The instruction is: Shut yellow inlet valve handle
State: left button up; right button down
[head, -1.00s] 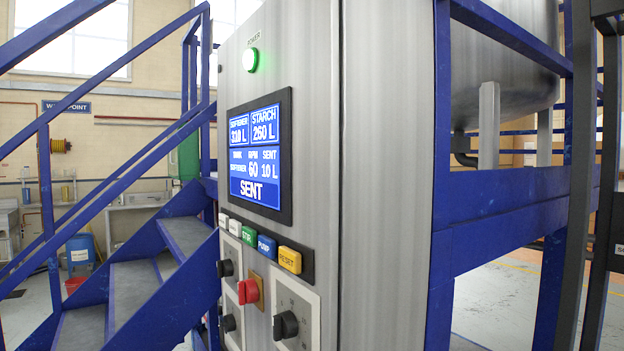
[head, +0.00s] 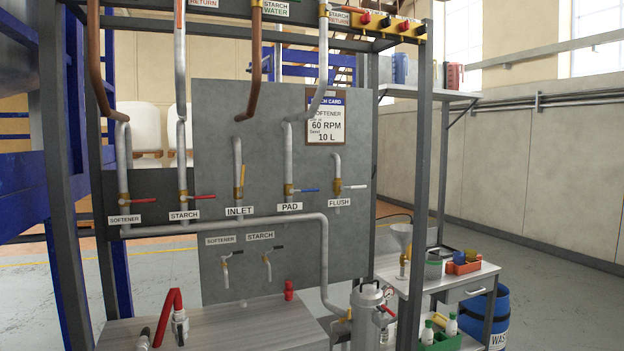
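The yellow inlet valve handle (head: 241,176) is on the grey panel (head: 270,130), above the INLET label (head: 239,211). It looks upright, in line with its vertical pipe. Neither of my grippers shows in the head view.
Dark posts (head: 420,170) frame the panel. A side bench (head: 465,283) with a funnel (head: 402,240) stands right. Open floor (head: 560,300) lies beyond.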

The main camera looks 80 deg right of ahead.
aim_at(240, 194)
jog(key=z, duration=2.25)
